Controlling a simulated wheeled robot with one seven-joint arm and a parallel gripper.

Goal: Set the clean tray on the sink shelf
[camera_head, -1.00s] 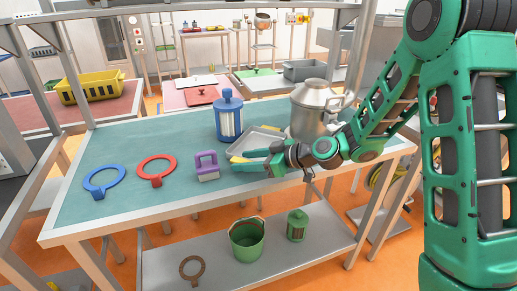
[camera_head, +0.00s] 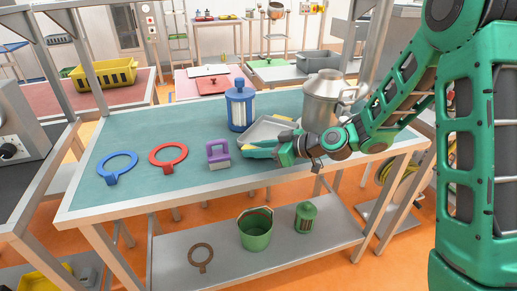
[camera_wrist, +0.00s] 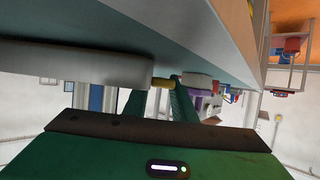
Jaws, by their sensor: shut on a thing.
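A shallow grey metal tray (camera_head: 268,128) with yellow ends lies at the front right of the teal-topped table (camera_head: 130,135), between a blue canister and a metal pot. My gripper (camera_head: 249,149) reaches in from the right, low over the table's front edge. Its green fingers are shut on the tray's near yellow end. In the wrist view the yellow end (camera_wrist: 163,84) shows between the fingers, with the grey tray (camera_wrist: 75,62) to the left. I cannot make out a sink shelf for certain.
The blue canister (camera_head: 239,104) stands behind the tray, and the tall metal pot (camera_head: 322,98) stands close on its right. A purple block-like tool (camera_head: 218,155), a red ring (camera_head: 168,155) and a blue ring (camera_head: 117,165) lie to the left. A grey basin (camera_head: 320,62) is farther back.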

